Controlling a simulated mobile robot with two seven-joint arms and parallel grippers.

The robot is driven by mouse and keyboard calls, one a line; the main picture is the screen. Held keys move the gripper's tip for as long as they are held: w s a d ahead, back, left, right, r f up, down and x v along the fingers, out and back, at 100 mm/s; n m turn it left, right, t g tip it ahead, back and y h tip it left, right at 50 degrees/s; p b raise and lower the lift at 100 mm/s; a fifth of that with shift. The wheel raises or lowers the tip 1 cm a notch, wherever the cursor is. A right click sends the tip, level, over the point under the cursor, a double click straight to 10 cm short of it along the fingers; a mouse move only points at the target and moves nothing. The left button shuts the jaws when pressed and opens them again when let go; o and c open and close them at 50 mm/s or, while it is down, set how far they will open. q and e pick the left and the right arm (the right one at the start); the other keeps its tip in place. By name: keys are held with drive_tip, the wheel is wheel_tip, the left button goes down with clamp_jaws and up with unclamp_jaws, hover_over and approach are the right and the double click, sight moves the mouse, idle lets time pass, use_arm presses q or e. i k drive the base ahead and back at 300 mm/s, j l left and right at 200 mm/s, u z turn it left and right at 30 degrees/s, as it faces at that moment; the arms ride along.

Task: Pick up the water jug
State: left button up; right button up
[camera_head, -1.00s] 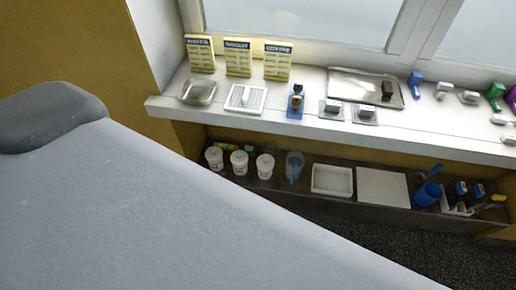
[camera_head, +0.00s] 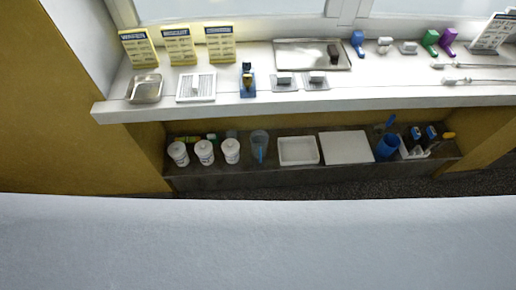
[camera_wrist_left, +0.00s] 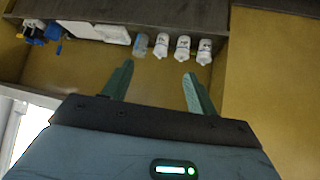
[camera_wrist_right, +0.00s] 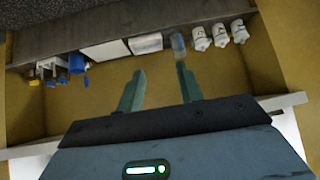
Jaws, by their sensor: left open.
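A clear, bluish jug (camera_head: 260,146) with a blue strip on it stands on the low dark shelf under the window sill; I take it as the water jug. It is right of several white lidded tubs. It also shows in the left wrist view (camera_wrist_left: 141,46) and in the right wrist view (camera_wrist_right: 178,46). My left gripper (camera_wrist_left: 158,69) is open and empty, apart from the jug. My right gripper (camera_wrist_right: 161,69) is also open and empty, with the jug beyond its fingers. Neither gripper shows in the head view.
On the low shelf (camera_head: 210,178) are white tubs (camera_head: 204,152), a white tray (camera_head: 298,151), a white board (camera_head: 346,148) and a blue cup (camera_head: 387,147). The sill (camera_head: 150,108) overhangs it, holding yellow cards (camera_head: 179,46), a metal tray (camera_head: 297,54) and small tools.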

sight(259, 140)
drive_tip(key=i+l+u, duration=0.1)
drive_tip(key=u, duration=0.9)
drive_tip(key=l+u, duration=0.35)
drive_tip(key=k+l+u, duration=0.1)
drive_tip(key=l+u, duration=0.25)
drive_tip(key=l, duration=0.15)
drive_tip(key=k+l, duration=0.1)
drive_tip(key=l, duration=0.3)
drive_tip(key=l+u, duration=0.1)
drive_tip(key=l, duration=0.3)
drive_tip(key=k+l, duration=0.2)
drive_tip(key=l, duration=0.2)
drive_tip(key=i+u, duration=0.05)
